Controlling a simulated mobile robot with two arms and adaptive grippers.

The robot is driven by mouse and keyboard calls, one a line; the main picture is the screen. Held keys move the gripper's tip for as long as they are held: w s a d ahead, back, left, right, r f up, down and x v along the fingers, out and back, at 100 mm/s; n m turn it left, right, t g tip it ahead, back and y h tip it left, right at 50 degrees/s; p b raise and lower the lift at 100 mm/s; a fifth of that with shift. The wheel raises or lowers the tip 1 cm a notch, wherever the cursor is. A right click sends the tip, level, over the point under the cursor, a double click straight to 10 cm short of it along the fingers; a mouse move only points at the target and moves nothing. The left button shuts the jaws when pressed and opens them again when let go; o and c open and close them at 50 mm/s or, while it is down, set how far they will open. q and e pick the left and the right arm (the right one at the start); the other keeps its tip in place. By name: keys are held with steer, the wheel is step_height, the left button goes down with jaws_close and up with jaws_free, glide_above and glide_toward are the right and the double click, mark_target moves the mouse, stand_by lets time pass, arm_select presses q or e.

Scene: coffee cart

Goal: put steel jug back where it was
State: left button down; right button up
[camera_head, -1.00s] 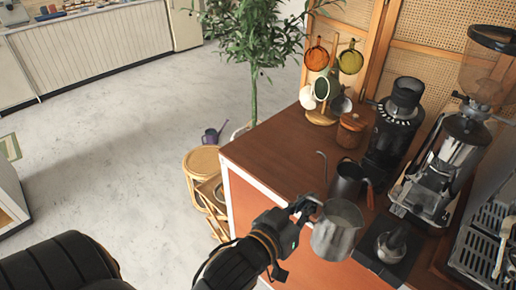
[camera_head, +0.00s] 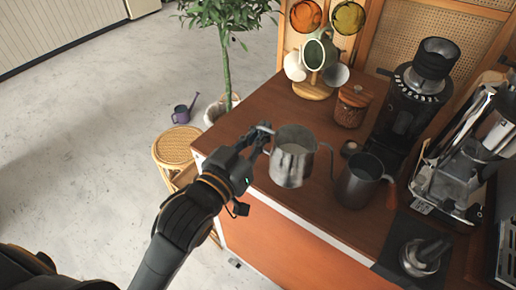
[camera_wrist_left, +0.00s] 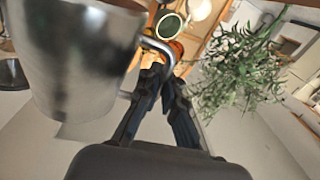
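The steel jug (camera_head: 293,160) is upright over the left part of the wooden counter (camera_head: 265,105), left of the dark gooseneck kettle (camera_head: 358,185). My left gripper (camera_head: 262,140) is shut on the jug's handle, at the jug's left side. In the left wrist view the jug (camera_wrist_left: 75,65) fills the upper left, and my fingers (camera_wrist_left: 160,75) close around the curved handle. My right gripper is not in view.
A mug tree (camera_head: 314,85) and a lidded wooden jar (camera_head: 352,105) stand behind the jug. A coffee grinder (camera_head: 405,110), an espresso machine (camera_head: 465,155) and a tamper (camera_head: 425,255) are to the right. Bare counter lies between the jug and the mug tree.

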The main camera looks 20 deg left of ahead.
arm_select(q)
steer(key=w+a+f+b, duration=0.1)
steer(key=w+f, duration=0.2)
steer(key=w+a+f+b, duration=0.1)
steer(key=w+f+b, duration=0.1)
steer(key=w+f, duration=0.1)
steer(key=w+a+f+b, duration=0.1)
steer(key=w+f+b, duration=0.1)
steer(key=w+f, duration=0.1)
steer(key=shift+a+f, duration=0.25)
steer(key=shift+f, duration=0.7)
steer(key=shift+s, duration=0.1)
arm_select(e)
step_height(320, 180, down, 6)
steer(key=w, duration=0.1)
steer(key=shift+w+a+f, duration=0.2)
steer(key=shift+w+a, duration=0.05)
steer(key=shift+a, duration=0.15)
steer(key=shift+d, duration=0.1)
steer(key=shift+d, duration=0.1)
arm_select(q)
steer(key=c, duration=2)
jaws_free()
steer(key=shift+f, duration=0.2)
steer(key=o, duration=0.5)
